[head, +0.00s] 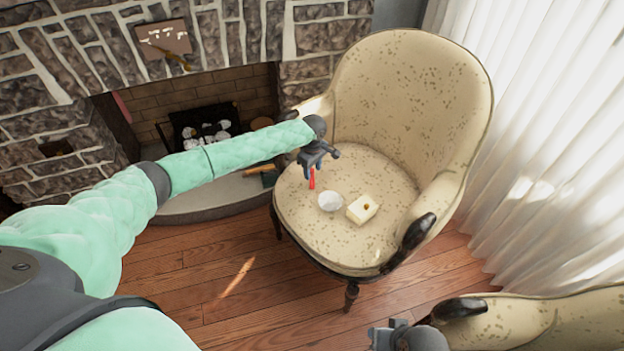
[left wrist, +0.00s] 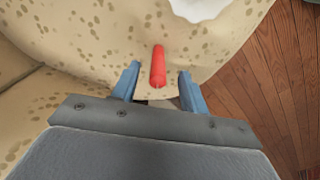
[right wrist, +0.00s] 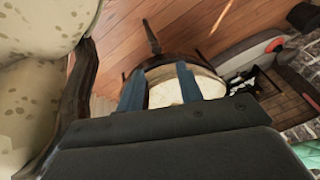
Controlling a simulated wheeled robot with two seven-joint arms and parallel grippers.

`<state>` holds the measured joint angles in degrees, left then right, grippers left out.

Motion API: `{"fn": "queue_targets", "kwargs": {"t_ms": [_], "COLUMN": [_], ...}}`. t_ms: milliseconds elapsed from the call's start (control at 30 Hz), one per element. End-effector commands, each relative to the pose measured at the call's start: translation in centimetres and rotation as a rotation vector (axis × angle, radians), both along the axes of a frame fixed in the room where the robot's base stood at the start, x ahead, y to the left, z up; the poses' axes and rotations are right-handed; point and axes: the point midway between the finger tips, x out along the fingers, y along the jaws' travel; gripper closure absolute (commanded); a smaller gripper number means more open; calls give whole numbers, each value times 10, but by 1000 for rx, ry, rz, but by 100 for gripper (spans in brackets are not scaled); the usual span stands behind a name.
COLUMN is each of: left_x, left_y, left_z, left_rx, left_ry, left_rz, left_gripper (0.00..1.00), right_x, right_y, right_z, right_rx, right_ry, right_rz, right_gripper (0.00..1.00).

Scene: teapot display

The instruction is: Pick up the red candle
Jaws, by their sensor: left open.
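The red candle (head: 312,179) is on the seat of the cream spotted armchair (head: 345,240), just below my left gripper (head: 313,163) in the head view. In the left wrist view the red candle (left wrist: 158,64) shows between and a little beyond the fingertips of my left gripper (left wrist: 158,72). Its blue fingers are apart, one on each side of the candle, with gaps showing. I cannot tell how far above the seat they are. My right gripper (right wrist: 158,80) is open and empty, away from the candle. It shows partly at the bottom of the head view.
A white bowl (head: 330,201) and a pale yellow block (head: 362,208) are on the seat, right of the candle. The chair's back and armrests rise around it. A second chair (head: 550,318) stands at the lower right. A stone fireplace (head: 205,130) is behind.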

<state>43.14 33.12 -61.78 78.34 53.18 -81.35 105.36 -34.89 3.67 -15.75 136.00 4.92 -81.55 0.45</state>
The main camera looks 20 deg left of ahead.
Motion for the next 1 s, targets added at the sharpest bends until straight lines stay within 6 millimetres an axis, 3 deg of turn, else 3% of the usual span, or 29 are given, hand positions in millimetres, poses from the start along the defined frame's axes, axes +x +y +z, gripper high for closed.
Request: {"fn": "queue_targets", "kwargs": {"t_ms": [400,733,767,900,1000], "left_x": [3,3,3,3,3], "left_y": [3,3,3,3,3], "left_z": [-48,-55,-55,-55,-55], "left_rx": [0,0,0,0,0], "left_ry": [1,0,0,0,0], "left_rz": [-2,-2,-2,-2,-2], "left_gripper": [56,56,58,85,100], "right_x": [3,2,2,-1,-3], "right_y": [-14,-13,-12,-11,-11], "right_z": [14,14,14,13,12], "right_rx": [-27,-27,-26,-25,-24], "right_ry": [12,17,17,22,25], "right_rz": [-11,-11,-10,-10,-9], "right_gripper": [64,64,64,64,64]}}
